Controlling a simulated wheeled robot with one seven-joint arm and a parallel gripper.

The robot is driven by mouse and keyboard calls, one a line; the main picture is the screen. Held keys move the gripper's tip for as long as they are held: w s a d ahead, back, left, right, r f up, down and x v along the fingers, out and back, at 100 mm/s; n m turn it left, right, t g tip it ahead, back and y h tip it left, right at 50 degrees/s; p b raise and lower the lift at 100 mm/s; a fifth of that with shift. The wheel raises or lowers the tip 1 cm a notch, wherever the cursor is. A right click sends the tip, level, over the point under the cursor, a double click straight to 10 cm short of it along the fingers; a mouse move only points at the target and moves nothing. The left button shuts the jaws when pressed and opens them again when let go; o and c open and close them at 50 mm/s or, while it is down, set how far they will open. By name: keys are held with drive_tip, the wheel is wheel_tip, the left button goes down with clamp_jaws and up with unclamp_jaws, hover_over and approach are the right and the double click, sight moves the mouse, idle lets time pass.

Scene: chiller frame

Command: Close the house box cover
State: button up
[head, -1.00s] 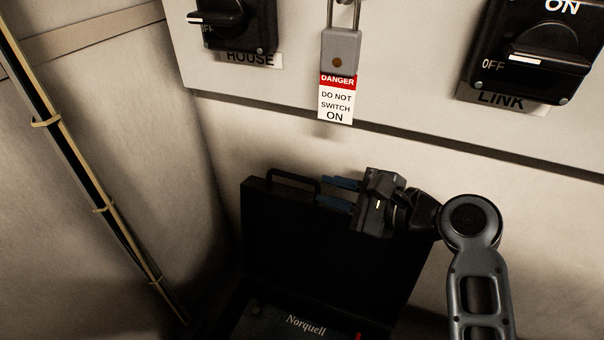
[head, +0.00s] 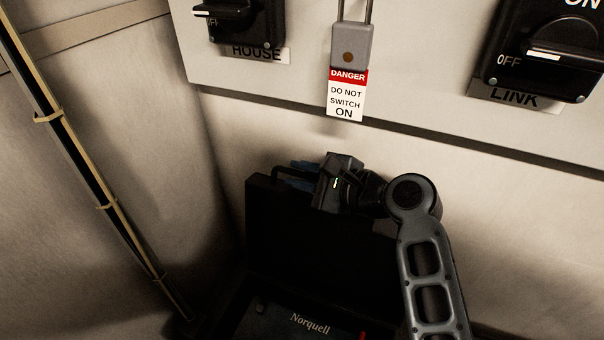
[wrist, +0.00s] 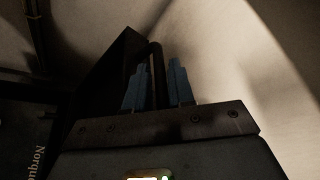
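A black case (head: 335,225) stands low against the wall with its lid raised upright. A carry handle (head: 281,172) is on the lid's top edge. The wrist view also shows the lid (wrist: 103,88) and the handle (wrist: 156,70). My gripper (head: 303,172) is at the lid's top edge by the handle. Its blue fingers (wrist: 158,90) are apart, with the handle between them. I see no clear grip on it. A black rotary switch (head: 240,20) above has a HOUSE label (head: 257,53). No separate cover on it shows.
A grey padlock (head: 350,45) with a danger tag (head: 346,95) hangs above the case. The LINK switch (head: 550,50) is at the upper right. Tied cables (head: 85,155) run down the left wall. The case base (head: 300,322) lies below the lid.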

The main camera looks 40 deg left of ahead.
drive_tip(key=shift+c, duration=0.4)
clamp_jaws()
drive_tip(key=shift+s, duration=0.1)
